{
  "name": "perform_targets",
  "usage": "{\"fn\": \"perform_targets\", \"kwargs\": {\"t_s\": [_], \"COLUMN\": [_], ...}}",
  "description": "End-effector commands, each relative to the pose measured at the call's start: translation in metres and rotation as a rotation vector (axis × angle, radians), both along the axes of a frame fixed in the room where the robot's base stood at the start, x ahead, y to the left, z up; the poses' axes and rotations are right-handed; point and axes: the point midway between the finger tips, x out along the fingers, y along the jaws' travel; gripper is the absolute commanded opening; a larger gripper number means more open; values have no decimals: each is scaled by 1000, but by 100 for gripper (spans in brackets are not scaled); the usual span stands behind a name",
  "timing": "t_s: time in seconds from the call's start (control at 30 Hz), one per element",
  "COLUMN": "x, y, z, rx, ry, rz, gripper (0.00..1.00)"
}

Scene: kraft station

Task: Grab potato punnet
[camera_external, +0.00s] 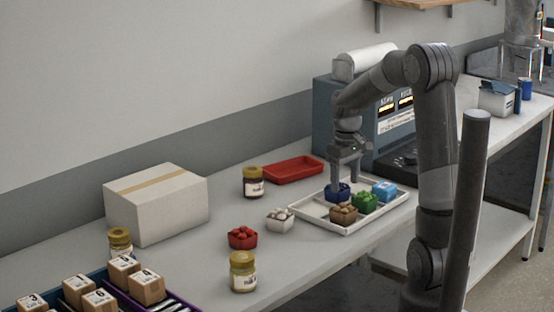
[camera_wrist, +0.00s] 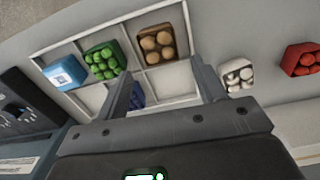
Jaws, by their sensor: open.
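The potato punnet (camera_external: 343,214), a brown tub with round brown potatoes, sits in the near part of a white divided tray (camera_external: 310,219). In the wrist view the potato punnet (camera_wrist: 157,43) lies in a tray compartment, beyond the fingertips. My gripper (camera_external: 346,183) is open, pointing down over the tray. It is beside a dark blue punnet (camera_external: 331,193), which is partly hidden by the fingers. In the wrist view that blue punnet (camera_wrist: 138,97) shows between the two fingers, near the left one. The potato punnet is outside the fingers.
The tray also holds a green punnet (camera_external: 364,203) and a light blue box (camera_external: 384,190). A white punnet (camera_external: 280,219), a red punnet (camera_external: 242,237), jars (camera_external: 243,271) and an empty red tray (camera_external: 291,170) stand to the left. A blue-grey machine (camera_external: 395,125) stands behind the tray.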

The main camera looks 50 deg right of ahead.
Motion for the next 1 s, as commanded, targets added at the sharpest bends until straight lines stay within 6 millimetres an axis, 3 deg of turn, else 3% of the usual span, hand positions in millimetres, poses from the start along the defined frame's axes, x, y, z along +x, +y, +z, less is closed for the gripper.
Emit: {"fn": "perform_targets", "kwargs": {"t_s": [0.2, 0.47, 0.7, 1.0], "x": [-1, 0, 3, 3], "y": [0, -1, -3, -3], "z": [-36, -58, -93, -101], "rx": [2, 2, 1, 0], "ry": [4, 4, 4, 0], "rz": [-1, -1, 1, 0], "gripper": [64, 64, 64, 64]}}
